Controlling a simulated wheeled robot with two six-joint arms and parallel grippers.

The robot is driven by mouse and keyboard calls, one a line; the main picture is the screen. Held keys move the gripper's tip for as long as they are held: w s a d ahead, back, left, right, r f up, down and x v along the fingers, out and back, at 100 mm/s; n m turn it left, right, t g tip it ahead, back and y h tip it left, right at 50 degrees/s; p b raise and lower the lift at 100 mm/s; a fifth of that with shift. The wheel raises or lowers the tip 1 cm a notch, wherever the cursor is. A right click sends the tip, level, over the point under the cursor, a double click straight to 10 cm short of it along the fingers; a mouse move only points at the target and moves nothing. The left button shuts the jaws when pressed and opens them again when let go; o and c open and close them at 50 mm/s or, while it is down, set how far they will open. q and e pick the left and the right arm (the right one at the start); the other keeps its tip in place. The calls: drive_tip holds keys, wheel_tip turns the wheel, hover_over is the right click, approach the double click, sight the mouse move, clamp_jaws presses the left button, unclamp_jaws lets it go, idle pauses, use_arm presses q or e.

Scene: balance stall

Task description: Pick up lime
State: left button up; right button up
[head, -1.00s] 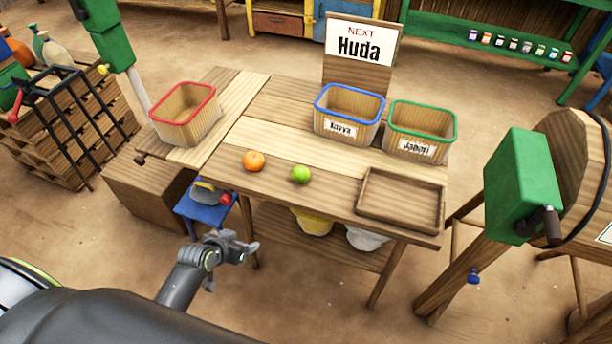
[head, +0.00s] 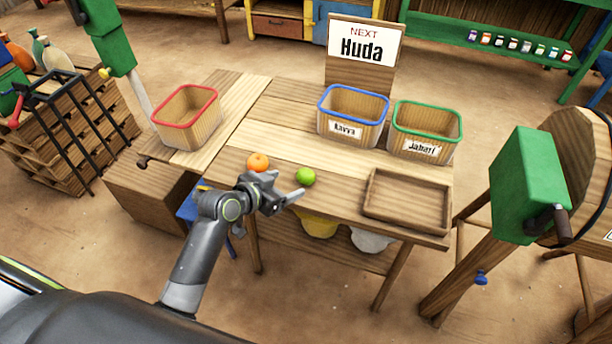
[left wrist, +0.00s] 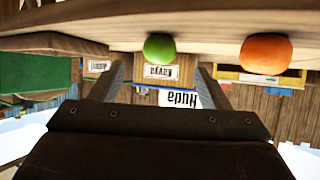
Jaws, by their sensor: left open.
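The lime (head: 305,176) is a small green fruit on the wooden table, near its front edge. It also shows in the left wrist view (left wrist: 159,47), upside down, between the two fingers and beyond them. My left gripper (head: 286,187) is open and empty, just in front of the table edge and close to the lime, apart from it. Its two fingers also show in the left wrist view (left wrist: 160,88). My right gripper is not in view.
An orange (head: 258,162) sits left of the lime, close to my left gripper. A shallow wooden tray (head: 408,221) lies to the right. A blue-rimmed basket (head: 352,127), a green-rimmed basket (head: 425,152) and a red-rimmed basket (head: 188,139) stand further back.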

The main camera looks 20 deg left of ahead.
sight(301, 177)
use_arm(q)
drive_tip(key=x, duration=0.4)
drive_tip(key=shift+r+x, duration=0.15)
drive_tip(key=shift+x, duration=1.2)
drive_tip(key=shift+r+x, duration=0.15)
drive_tip(key=shift+x, duration=1.15)
drive_tip(key=shift+w, duration=0.15)
drive_tip(key=c, duration=1.1)
drive_tip(key=shift+o, duration=0.2)
